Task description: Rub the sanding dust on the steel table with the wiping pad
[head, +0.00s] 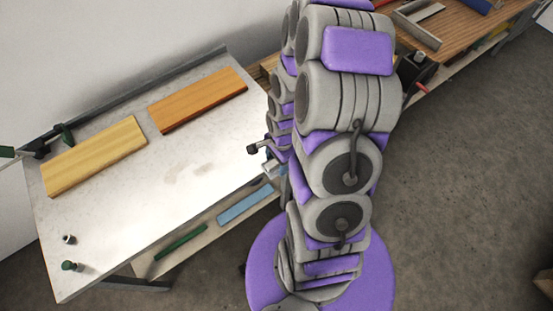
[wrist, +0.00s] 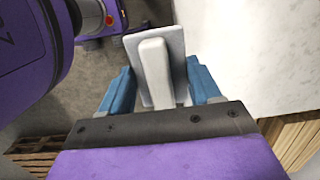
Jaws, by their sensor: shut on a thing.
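The wiping pad (wrist: 177,50) is a pale grey-white slab with a raised bar handle (wrist: 155,70). In the wrist view it sits between the blue fingers of my gripper (wrist: 162,80), which is shut on it. The steel table (head: 130,220) is at the left of the head view. The sanding dust (head: 190,172) is a faint brownish smear in patches on its bare middle. My gripper is partly hidden behind my arm in the head view, near the table's right edge. In the wrist view, the pale tabletop (wrist: 255,50) lies to the right of the pad.
A yellow board (head: 95,157) and an orange board (head: 198,98) lie along the table's back. Small fittings (head: 70,266) stand at the front left corner. A lower shelf holds a green bar (head: 180,243) and a blue bar (head: 245,205). A wooden bench (head: 455,30) is at upper right.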

